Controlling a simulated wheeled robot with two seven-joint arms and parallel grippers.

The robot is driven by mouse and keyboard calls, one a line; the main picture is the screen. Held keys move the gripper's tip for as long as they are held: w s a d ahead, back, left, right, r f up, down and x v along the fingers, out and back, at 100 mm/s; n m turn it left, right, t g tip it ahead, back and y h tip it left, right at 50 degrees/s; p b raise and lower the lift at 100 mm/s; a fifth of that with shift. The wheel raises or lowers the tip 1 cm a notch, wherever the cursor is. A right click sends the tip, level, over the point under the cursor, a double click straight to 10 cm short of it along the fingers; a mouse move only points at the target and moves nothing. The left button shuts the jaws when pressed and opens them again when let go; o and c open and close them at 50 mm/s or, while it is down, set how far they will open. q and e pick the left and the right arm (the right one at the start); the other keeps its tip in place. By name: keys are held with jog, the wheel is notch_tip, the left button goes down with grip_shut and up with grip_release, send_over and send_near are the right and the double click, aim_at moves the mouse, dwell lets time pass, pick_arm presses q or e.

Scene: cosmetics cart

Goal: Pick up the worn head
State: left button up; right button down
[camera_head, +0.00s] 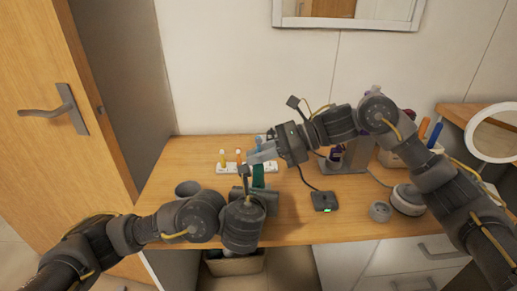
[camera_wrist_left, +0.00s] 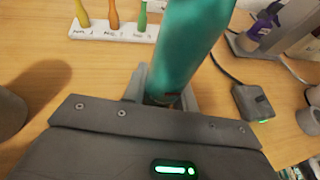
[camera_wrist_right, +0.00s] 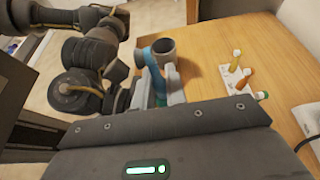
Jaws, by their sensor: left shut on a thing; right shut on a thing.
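My left gripper (camera_wrist_left: 165,95) is shut on a teal handle (camera_wrist_left: 188,45), which stands up from its jaws and leaves the top of the left wrist view. In the head view the handle (camera_head: 258,176) shows above my left wrist. My right gripper (camera_head: 262,153) is shut near the top of this handle. In the right wrist view a blue piece (camera_wrist_right: 152,63) shows between its fingers. I take this as the worn head, but the fingers hide most of it, and I cannot tell where it meets the handle.
A white rack (camera_head: 231,168) with yellow, orange and green heads stands at the back of the wooden table (camera_head: 300,225). A dark cup (camera_head: 187,188) is at left. A black pad (camera_head: 324,201) with a green light, a small grey cylinder (camera_head: 380,211) and a round device (camera_head: 408,199) are at right.

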notch_tip(320, 180, up, 10)
pick_arm(q)
jog(key=o, duration=1.1)
jog(key=shift+s, duration=0.15)
